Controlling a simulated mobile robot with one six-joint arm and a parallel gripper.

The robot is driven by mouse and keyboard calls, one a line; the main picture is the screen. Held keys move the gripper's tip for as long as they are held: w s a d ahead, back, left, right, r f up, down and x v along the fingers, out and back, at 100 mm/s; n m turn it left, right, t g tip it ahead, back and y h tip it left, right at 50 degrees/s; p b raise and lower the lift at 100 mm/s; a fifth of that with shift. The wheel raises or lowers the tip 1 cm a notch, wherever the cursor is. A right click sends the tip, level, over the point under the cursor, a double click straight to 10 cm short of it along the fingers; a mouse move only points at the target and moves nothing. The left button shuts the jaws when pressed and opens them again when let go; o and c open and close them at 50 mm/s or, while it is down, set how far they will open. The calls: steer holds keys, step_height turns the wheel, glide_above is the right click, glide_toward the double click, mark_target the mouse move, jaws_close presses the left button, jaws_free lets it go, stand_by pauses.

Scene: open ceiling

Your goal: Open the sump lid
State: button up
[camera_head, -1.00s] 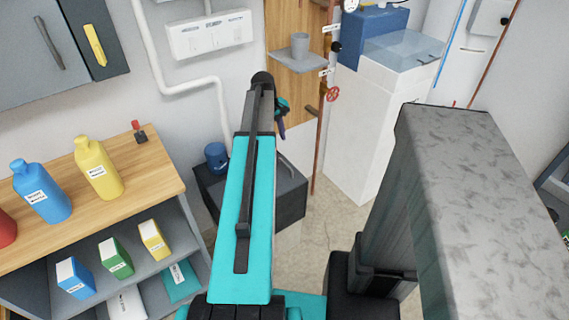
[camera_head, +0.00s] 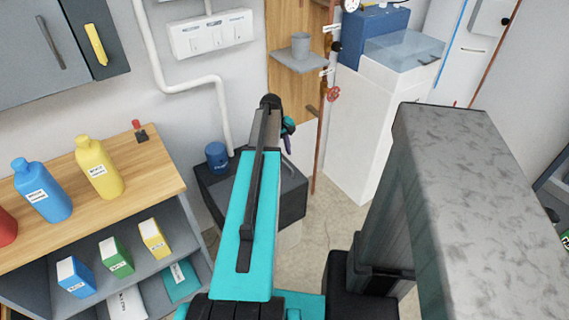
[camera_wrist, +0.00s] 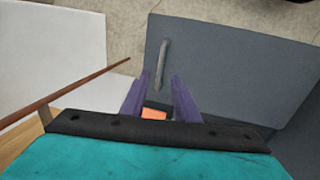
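The sump lid (camera_head: 288,188) is the dark grey top of a low dark box against the wall, partly hidden behind my arm in the head view. It appears flat and shut. In the wrist view the grey lid (camera_wrist: 235,75) fills the upper right, with a slim grey bar handle (camera_wrist: 162,62) near its left edge. My gripper (camera_wrist: 157,80) has two purple fingers spread apart with nothing held between them. The handle shows just beyond the fingertips, roughly in line with the gap; the remaining distance is hard to judge. In the head view my gripper (camera_head: 287,143) is above the box.
A blue cup (camera_head: 216,155) stands at the box's back left corner. A copper pipe (camera_head: 322,130) with a red valve wheel (camera_head: 333,94) runs upright to its right, beside a white cabinet (camera_head: 375,130). A wooden-topped shelf (camera_head: 140,190) with bottles stands left.

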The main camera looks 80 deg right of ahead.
glide_above(285, 171)
steer(key=shift+d+f, duration=0.1)
steer(key=shift+f, duration=2.3)
steer(key=shift+c, duration=0.3)
jaws_close()
